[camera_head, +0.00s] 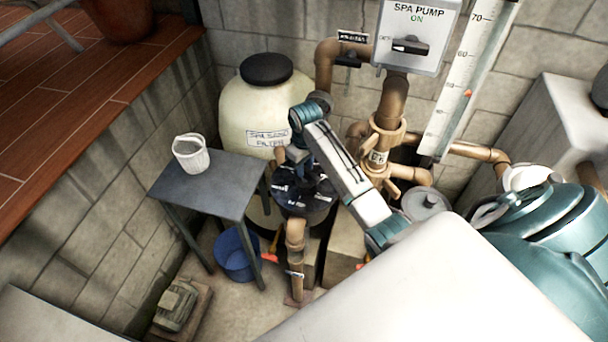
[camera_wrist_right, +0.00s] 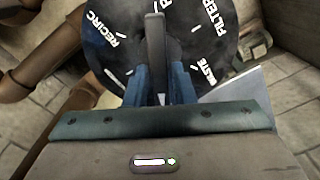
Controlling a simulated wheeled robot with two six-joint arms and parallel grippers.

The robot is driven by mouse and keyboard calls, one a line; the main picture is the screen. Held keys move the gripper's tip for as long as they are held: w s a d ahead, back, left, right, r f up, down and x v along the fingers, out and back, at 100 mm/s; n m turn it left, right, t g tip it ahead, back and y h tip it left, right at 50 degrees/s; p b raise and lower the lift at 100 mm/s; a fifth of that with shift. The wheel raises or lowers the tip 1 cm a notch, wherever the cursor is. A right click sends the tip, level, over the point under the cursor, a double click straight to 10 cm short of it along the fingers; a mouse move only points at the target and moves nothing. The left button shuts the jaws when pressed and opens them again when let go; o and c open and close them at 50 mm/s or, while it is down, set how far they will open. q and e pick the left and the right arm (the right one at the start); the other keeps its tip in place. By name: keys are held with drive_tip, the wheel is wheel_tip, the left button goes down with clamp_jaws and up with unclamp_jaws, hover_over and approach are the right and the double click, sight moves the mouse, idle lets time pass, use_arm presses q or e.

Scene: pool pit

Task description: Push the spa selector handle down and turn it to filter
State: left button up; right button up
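The spa selector is a black round valve (camera_head: 304,195) with white labels, below and in front of the cream spa sand filter tank (camera_head: 240,110). My right gripper (camera_head: 297,168) is over it, pointing down. In the right wrist view the black dial (camera_wrist_right: 115,22) shows RECIRC at left, FILTER at upper right and WASTE at right. The grey selector handle (camera_wrist_right: 155,45) stands between the two blue fingers of my right gripper (camera_wrist_right: 157,78). The fingers lie close along both sides of it and appear shut on it. The handle's far end points between RECIRC and FILTER. My left gripper is not in view.
A grey table (camera_head: 212,182) with a white basket (camera_head: 190,153) stands left, with a blue bucket (camera_head: 236,252) below. Brown pipes (camera_head: 393,105) rise behind, beside the spa pump switch box (camera_head: 415,35).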

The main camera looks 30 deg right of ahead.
clamp_jaws()
